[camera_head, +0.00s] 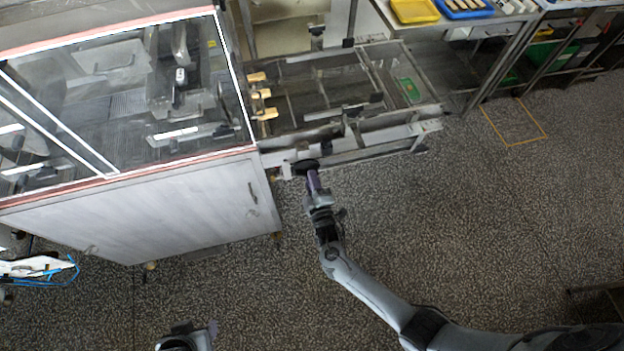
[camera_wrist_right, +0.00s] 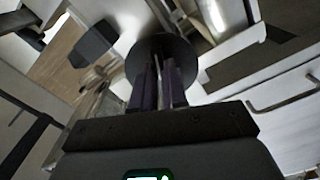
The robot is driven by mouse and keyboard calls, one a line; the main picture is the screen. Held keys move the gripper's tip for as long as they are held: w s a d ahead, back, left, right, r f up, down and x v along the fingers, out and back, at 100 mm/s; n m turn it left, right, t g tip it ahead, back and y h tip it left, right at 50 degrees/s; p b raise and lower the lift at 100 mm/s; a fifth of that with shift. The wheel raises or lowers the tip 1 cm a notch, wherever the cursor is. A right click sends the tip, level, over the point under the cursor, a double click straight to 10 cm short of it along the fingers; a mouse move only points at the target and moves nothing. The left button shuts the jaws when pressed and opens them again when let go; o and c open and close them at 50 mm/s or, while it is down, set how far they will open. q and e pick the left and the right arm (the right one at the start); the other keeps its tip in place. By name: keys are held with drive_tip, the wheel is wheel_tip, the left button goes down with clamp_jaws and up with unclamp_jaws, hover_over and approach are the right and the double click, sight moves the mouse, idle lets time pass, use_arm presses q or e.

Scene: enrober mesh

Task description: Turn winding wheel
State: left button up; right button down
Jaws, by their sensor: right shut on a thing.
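The winding wheel is a dark round disc (camera_head: 305,166) on the front side of the metal conveyor frame, beside the cabinet corner. My right gripper (camera_head: 313,181) reaches up to it from below. In the right wrist view the wheel (camera_wrist_right: 162,47) faces the camera, and the purple-grey fingers (camera_wrist_right: 163,88) are shut on its middle part. The fingers hide the part they grip. What seems to be my left gripper (camera_head: 190,337) shows only in part at the bottom edge, away from the wheel; its jaws cannot be made out.
A glass-topped cabinet (camera_head: 165,205) stands left of the wheel. The conveyor frame (camera_head: 395,141) extends right, with several tan pieces (camera_head: 262,97) at its left end. A yellow tray (camera_head: 415,10) and a blue tray (camera_head: 463,8) lie on the back table. The speckled floor (camera_head: 490,220) is clear at right.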

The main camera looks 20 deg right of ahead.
drive_tip(key=shift+a+f+m+b, duration=0.15)
drive_tip(key=shift+m+b, duration=0.1)
drive_tip(key=shift+m, duration=1.45)
drive_tip(key=shift+a+f+m+b, duration=0.15)
drive_tip(key=shift+m+b, duration=0.1)
drive_tip(key=shift+m, duration=1.45)
drive_tip(key=c, duration=1.2)
unclamp_jaws()
drive_tip(key=shift+o, duration=0.2)
drive_tip(key=shift+s, duration=0.1)
drive_tip(key=s+a, duration=0.1)
drive_tip(key=s, duration=0.9)
drive_tip(key=shift+s+a+p, duration=0.25)
drive_tip(key=shift+p, duration=0.15)
